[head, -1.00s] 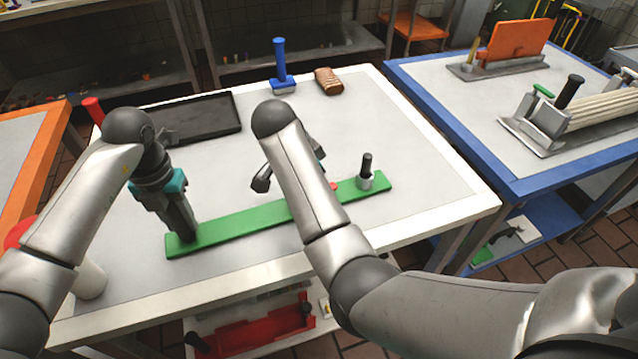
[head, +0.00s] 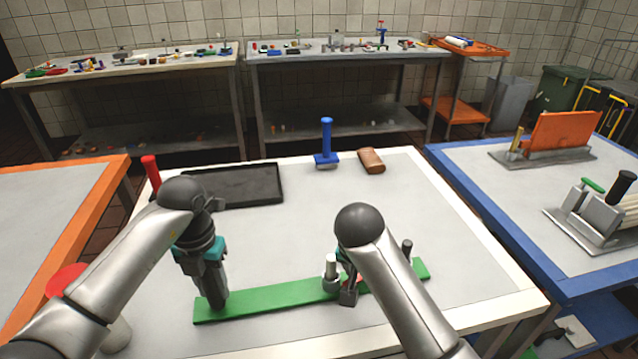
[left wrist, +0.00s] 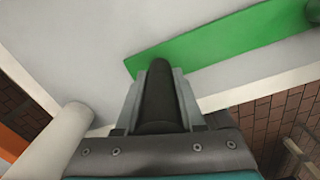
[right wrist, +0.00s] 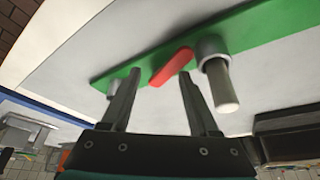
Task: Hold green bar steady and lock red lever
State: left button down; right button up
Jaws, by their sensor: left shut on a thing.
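The green bar (head: 270,299) lies across the front of the white table. My left gripper (head: 215,298) is upright at its left end, shut on a black post (left wrist: 158,100) that shows between the fingers in the left wrist view. The red lever (right wrist: 172,66) lies on the bar beside a grey-collared pale post (right wrist: 222,86); that post (head: 330,268) also shows in the head view. My right gripper (right wrist: 155,98) is open and empty, its fingers on either side of the lever's near end in the picture. Contact is unclear. In the head view my right arm hides most of the lever.
A black post (head: 407,250) stands at the bar's right end. A dark tray (head: 240,184), a blue-handled tool (head: 326,145) and a brown block (head: 371,161) are at the back of the table. The table's middle is clear. A blue-edged table (head: 500,200) stands to the right.

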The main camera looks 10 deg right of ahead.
jog(key=n, duration=0.1)
jog(key=d+n+y, duration=0.1)
jog(key=n, duration=0.1)
jog(key=shift+s+d+f, duration=0.1)
jog(key=shift+s+d, duration=0.05)
jog(key=shift+s, duration=0.2)
jog(key=n+y, duration=0.1)
jog(key=n, duration=0.1)
jog(key=d+n, duration=0.1)
jog(key=n, duration=0.1)
jog(key=shift+s+d+n+t+y, duration=0.1)
jog(key=shift+d+n+t+y, duration=0.1)
jog(key=shift+n+t+y, duration=0.15)
jog(key=v, duration=1.2)
jog(key=n+y, duration=0.1)
jog(key=n, duration=0.2)
send_near(332, 259)
jog(key=x, duration=1.1)
jog(key=shift+f, duration=0.2)
notch_tip(332, 259, up, 11)
jog(key=shift+d+f, duration=0.15)
jog(key=shift+d, duration=0.05)
jog(key=w+f, duration=0.2)
jog(key=w, duration=1.2)
jog(key=shift+w+m, duration=0.15)
jog(key=shift+m, duration=0.2)
